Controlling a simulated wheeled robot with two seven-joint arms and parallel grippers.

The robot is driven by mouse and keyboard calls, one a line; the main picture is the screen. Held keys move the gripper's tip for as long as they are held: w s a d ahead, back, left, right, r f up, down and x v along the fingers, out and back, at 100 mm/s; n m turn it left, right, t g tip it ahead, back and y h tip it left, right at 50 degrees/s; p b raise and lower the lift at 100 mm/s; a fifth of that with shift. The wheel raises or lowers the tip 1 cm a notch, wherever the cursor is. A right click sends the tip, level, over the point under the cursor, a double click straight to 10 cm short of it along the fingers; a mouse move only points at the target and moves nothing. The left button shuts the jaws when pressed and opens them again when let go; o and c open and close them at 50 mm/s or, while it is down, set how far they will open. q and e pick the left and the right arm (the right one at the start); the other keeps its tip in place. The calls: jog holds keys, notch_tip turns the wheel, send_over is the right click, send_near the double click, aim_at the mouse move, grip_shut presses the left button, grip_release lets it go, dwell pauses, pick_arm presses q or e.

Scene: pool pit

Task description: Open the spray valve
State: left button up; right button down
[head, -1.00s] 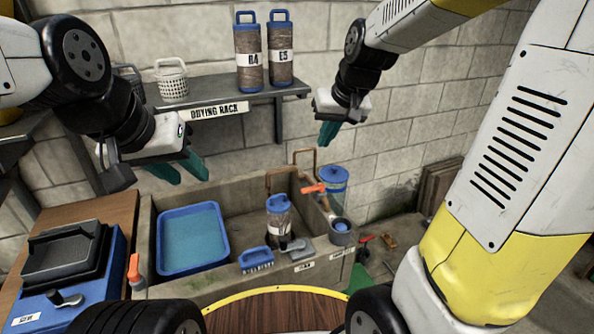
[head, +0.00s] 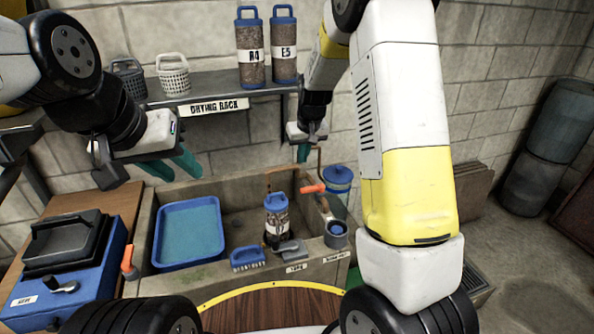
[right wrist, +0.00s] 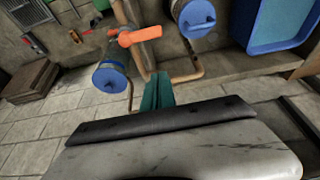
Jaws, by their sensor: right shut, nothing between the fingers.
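The likely spray valve is an orange lever (head: 312,188) on a copper pipe at the right end of the stone basin. The lever also shows in the right wrist view (right wrist: 139,36), lying roughly crosswise on its pipe. My right gripper (head: 303,154) is shut and empty, above and slightly behind the lever and apart from it. Its teal fingers (right wrist: 157,92) are together in the right wrist view, below the lever in the picture. My left gripper (head: 176,167) is open and empty above the blue tray, its teal fingers apart.
The stone basin (head: 230,192) holds a blue tray (head: 158,235) and a blue-capped canister (head: 277,218). A blue-lidded container (head: 338,180) stands beside the lever. The drying rack (head: 200,92) is behind. Another orange handle (head: 128,262) is at the front left.

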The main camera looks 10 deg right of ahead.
aim_at(312, 189)
notch_tip(312, 189, down, 9)
jog(key=shift+s+f, duration=0.2)
jog(key=shift+s, duration=0.15)
dwell(0.5)
jog(key=shift+s, duration=0.1)
dwell(0.3)
